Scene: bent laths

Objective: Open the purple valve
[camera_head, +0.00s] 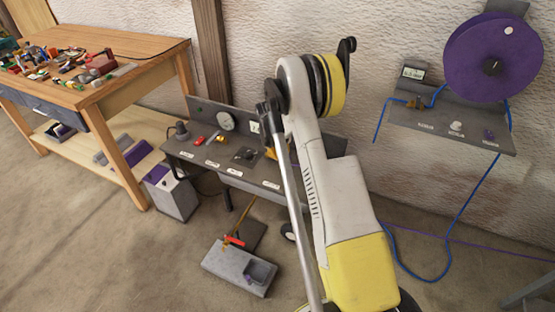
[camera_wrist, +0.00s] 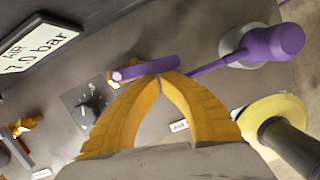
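In the wrist view a flat purple lever (camera_wrist: 145,69) with a pale pivot at its left end lies across the grey panel, just beyond my fingertips. It looks like the handle of the purple valve; its body is hidden behind my fingers. My gripper (camera_wrist: 159,76) has two yellow fingers whose tips meet at the lever's lower edge. The gripper looks shut; I cannot tell whether the tips touch the lever, and no grip on it shows. In the head view my arm covers the right part of the grey bench (camera_head: 225,172) and hides most of the gripper and the lever.
A purple-headed tool or lever (camera_wrist: 270,43) with a thin rod lies right of the fingertips. A dark knob (camera_wrist: 90,110) and an air display (camera_wrist: 38,42) reading 7.0 bar are at left. A wooden workbench (camera_head: 130,45) stands left; a purple hose reel (camera_head: 480,50) hangs right.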

